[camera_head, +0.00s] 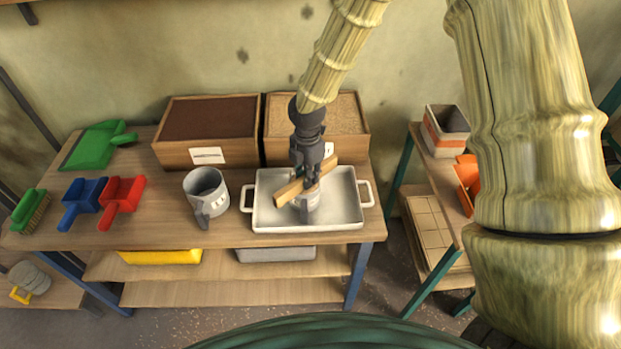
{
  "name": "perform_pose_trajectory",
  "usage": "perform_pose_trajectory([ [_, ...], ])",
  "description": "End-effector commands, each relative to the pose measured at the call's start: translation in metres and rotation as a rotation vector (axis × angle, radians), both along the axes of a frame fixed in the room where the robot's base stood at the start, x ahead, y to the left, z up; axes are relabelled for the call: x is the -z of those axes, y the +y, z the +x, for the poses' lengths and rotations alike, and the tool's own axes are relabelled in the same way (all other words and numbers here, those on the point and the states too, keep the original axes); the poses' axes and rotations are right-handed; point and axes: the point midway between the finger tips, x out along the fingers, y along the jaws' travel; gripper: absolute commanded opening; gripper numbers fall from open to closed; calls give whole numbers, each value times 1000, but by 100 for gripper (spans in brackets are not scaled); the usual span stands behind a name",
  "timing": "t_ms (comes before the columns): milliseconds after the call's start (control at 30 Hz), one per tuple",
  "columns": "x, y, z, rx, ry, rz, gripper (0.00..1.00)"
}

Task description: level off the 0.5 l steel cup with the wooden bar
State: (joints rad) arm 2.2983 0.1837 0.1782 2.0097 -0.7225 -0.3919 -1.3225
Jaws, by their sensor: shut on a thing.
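My gripper (311,182) is shut on the wooden bar (290,193), a pale stick lying slantwise from lower left to upper right. The steel cup (312,208) stands in the white tray (350,209) directly below my gripper and the bar. The bar is over or at the cup's top; I cannot tell whether it touches the rim. My gripper and the bar hide most of the cup's opening, so its fill is not visible.
A larger grey jug (206,193) stands left of the tray. Two wooden boxes, one with dark fill (208,118) and one with tan grain (343,110), stand behind. Blue (82,198) and red (122,198) scoops, a green dustpan (93,146) and a brush (30,211) lie at left.

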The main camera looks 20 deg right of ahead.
Motion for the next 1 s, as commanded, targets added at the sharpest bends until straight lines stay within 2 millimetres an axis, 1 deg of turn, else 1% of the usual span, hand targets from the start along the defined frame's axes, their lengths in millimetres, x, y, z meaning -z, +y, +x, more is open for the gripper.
perform_pose_trajectory([
  [1000,0,18,42,1,0,0,0],
])
